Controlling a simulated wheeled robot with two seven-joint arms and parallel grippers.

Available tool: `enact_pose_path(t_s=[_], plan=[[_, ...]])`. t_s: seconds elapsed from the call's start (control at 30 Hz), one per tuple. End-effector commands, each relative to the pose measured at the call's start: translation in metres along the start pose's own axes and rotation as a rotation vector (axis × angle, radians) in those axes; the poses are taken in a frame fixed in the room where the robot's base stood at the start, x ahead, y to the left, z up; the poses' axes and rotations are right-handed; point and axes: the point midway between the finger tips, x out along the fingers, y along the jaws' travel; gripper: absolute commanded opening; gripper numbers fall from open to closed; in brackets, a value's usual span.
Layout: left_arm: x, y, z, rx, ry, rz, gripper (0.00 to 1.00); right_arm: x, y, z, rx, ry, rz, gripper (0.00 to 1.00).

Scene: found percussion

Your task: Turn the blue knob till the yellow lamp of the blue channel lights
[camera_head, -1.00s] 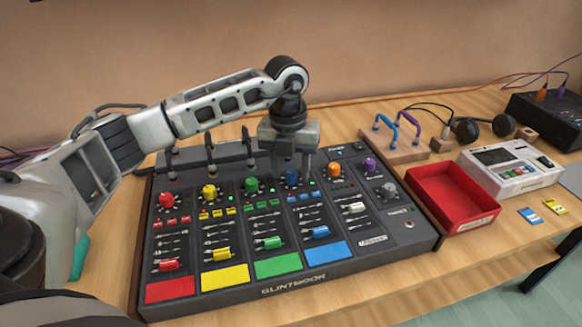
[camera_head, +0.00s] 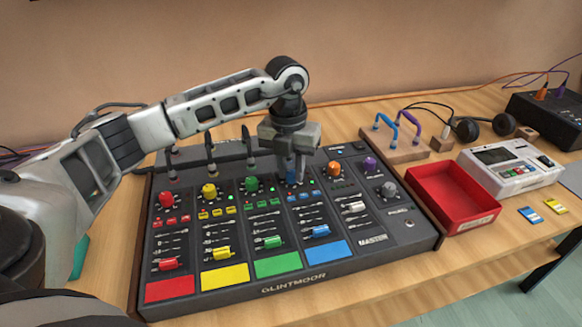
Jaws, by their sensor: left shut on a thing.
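The mixing desk (camera_head: 284,288) lies on the wooden table with red, yellow, green and blue channels. My left gripper (camera_head: 293,178) points straight down at the top of the blue channel. It is shut on the blue knob (camera_head: 291,177), which its fingers mostly hide. Below the knob are the blue channel's small buttons and lamps (camera_head: 300,197); I cannot make out a lit yellow lamp there. The blue fader (camera_head: 317,231) and blue pad (camera_head: 328,252) are in clear view. My right gripper is not in view.
Beside the blue knob stand the green knob (camera_head: 251,184) and the orange knob (camera_head: 334,169). Right of the desk are a red tray (camera_head: 452,197) and a white device (camera_head: 510,168). Headphones (camera_head: 480,128) and a wooden stand with coloured handles (camera_head: 395,148) lie behind.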

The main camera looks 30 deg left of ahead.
Motion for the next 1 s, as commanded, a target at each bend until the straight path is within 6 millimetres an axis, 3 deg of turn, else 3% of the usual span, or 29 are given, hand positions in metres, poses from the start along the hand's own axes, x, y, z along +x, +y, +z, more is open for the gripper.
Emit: enact_pose_path(t_s=[0.5,1.0], plan=[[-0.0011,0.0007,0.0011,0.321,0.012,-0.001,0.0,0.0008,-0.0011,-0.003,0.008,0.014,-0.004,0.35],[-0.002,0.0006,0.0015,0.397,0.013,-0.002,0.0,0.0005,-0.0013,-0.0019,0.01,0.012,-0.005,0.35]])
